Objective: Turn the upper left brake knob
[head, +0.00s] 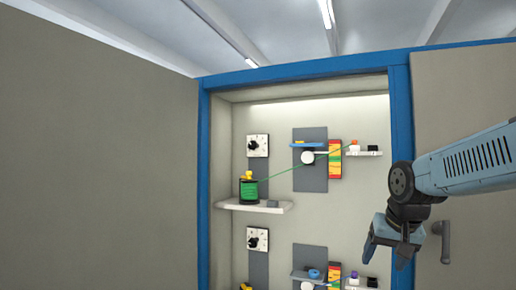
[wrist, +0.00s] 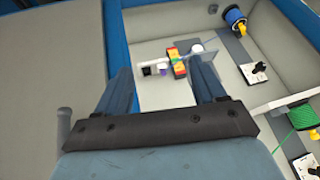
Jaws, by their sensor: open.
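The upper left brake knob (head: 257,145) is a black dial on a white square plate, high on the left of the cabinet's back panel. In the wrist view, which looks upside down, a knob at the lower right corner (wrist: 304,165) appears to be the same one. A similar lower left knob (head: 257,239) sits below the shelf; it also shows in the wrist view (wrist: 258,73). My gripper (head: 386,256) is open and empty, pointing down at the cabinet's right side, well apart from the knob. Its two fingers frame empty space in the wrist view (wrist: 162,82).
A green spool (head: 249,190) stands on a white shelf (head: 233,205) between the knobs. Its green line runs to a white roller (head: 308,157). Blue cabinet posts (head: 400,140) and open grey doors flank the opening. A door handle (head: 443,240) is near my arm.

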